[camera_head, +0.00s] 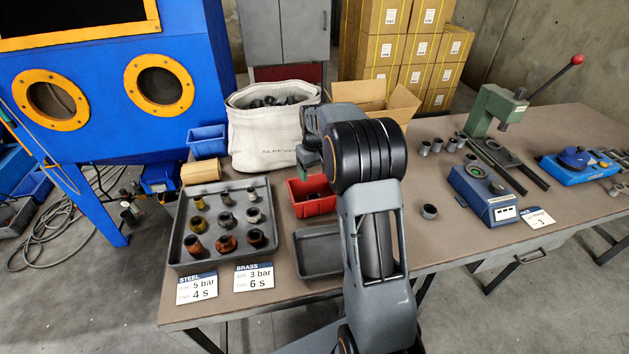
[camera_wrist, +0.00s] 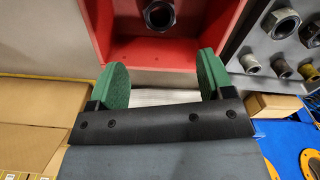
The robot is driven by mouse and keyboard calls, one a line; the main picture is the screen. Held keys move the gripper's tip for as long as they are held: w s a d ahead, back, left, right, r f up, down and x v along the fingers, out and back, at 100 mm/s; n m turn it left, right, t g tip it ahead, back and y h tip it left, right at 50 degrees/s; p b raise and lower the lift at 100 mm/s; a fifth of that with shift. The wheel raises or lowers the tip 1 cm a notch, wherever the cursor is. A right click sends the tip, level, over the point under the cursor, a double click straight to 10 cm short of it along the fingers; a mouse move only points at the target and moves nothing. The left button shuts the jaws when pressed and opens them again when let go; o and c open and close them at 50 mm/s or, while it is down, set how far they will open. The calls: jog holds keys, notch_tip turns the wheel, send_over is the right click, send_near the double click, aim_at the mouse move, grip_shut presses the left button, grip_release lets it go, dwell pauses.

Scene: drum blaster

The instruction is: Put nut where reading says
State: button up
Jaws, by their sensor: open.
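My gripper (camera_head: 304,157) hangs over the red bin (camera_head: 296,203), partly hidden behind my arm. In the wrist view its green-padded fingers (camera_wrist: 162,62) are apart with nothing between them. A dark hex nut (camera_wrist: 158,15) lies in the red bin (camera_wrist: 125,48), ahead of the fingers and apart from them. A grey tray (camera_head: 177,240) holds several nuts or fittings in rows, grey, yellowish and reddish. A blue gauge device (camera_head: 482,196) stands on the right of the table; its display is too small to read.
Cards read steel, 5 bar, 4 s (camera_head: 197,288) and brass, 3 bar, 6 s (camera_head: 254,277). A smaller grey tray (camera_head: 318,252) sits partly behind my arm. A white sleeve bag (camera_head: 262,137) stands behind the red bin. A green press (camera_head: 492,112) and loose rings (camera_head: 438,146) are right.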

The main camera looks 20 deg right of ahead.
jog(key=s+a+r, duration=0.3)
jog(key=s+r, duration=0.1)
jog(key=r, duration=0.2)
jog(key=s+a+t, duration=0.1)
jog(key=s+a, duration=0.1)
jog(key=s, duration=0.5)
jog(key=s+a+m+t, duration=0.1)
jog(key=s+a, duration=0.2)
jog(key=s, duration=0.4)
jog(key=s+a+t, duration=0.1)
jog(key=s+a, duration=0.2)
jog(key=s, duration=0.4)
jog(key=shift+a+r, duration=0.2)
jog(key=shift+r, duration=0.2)
